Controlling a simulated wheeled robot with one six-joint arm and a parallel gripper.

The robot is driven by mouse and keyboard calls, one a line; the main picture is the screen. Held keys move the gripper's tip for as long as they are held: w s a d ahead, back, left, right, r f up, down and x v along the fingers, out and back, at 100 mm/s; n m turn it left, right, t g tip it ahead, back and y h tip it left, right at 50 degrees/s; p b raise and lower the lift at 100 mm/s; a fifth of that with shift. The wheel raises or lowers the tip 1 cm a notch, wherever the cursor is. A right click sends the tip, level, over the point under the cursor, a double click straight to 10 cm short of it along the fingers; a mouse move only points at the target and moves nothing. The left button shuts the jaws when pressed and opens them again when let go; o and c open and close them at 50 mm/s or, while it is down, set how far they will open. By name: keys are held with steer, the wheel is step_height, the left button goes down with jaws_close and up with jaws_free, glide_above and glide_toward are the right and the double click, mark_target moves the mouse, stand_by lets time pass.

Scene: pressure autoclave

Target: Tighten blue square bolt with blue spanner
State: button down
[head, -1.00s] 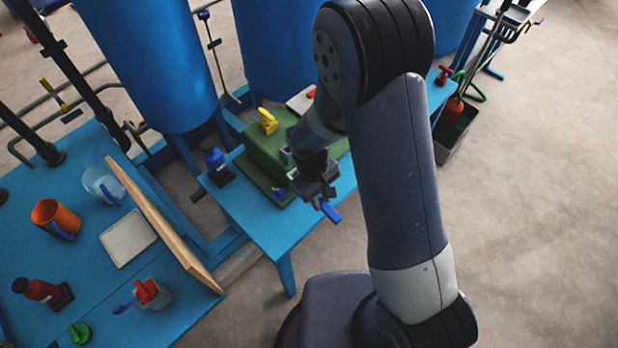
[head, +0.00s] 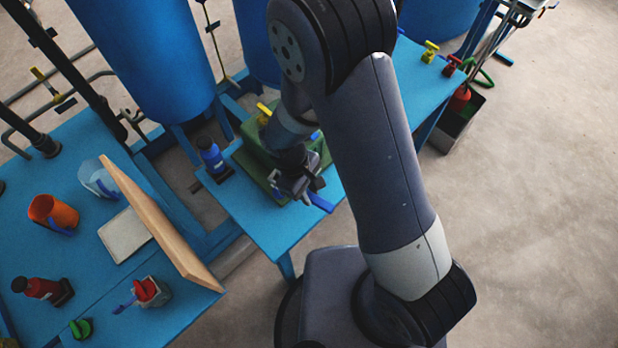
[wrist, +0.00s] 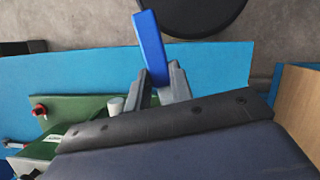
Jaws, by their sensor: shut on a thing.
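The blue spanner (wrist: 150,42) is between the two fingers of my gripper (wrist: 160,88) in the wrist view. My gripper is shut on it, and its blue handle sticks out past the fingertips. In the head view my gripper (head: 302,194) is low beside the green block (head: 252,146) on the blue bench, with the spanner (head: 320,202) showing to its right. The blue square bolt cannot be made out, so I cannot tell whether the spanner's jaw is on it. The spanner's far end is hidden by the gripper.
A yellow handle (head: 264,113) stands on the green block. A blue bottle (head: 212,156) stands to its left on the blue bench (head: 262,228). A wooden board (head: 160,225) rises at the left table's edge. Blue tanks (head: 150,50) stand behind.

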steer(key=shift+w+a, duration=0.1)
steer(key=shift+w, duration=0.05)
stand_by(0.4)
steer(key=shift+f+b, duration=2.55)
steer(key=shift+f, duration=0.35)
steer(key=shift+f+b, duration=1.2)
steer(key=shift+b, duration=0.15)
steer(key=c, duration=1.2)
jaws_free()
steer(key=shift+o, duration=0.2)
steer(key=shift+r, duration=0.1)
steer(key=v, duration=1)
steer(key=shift+a+r, duration=0.1)
steer(key=shift+r, duration=0.2)
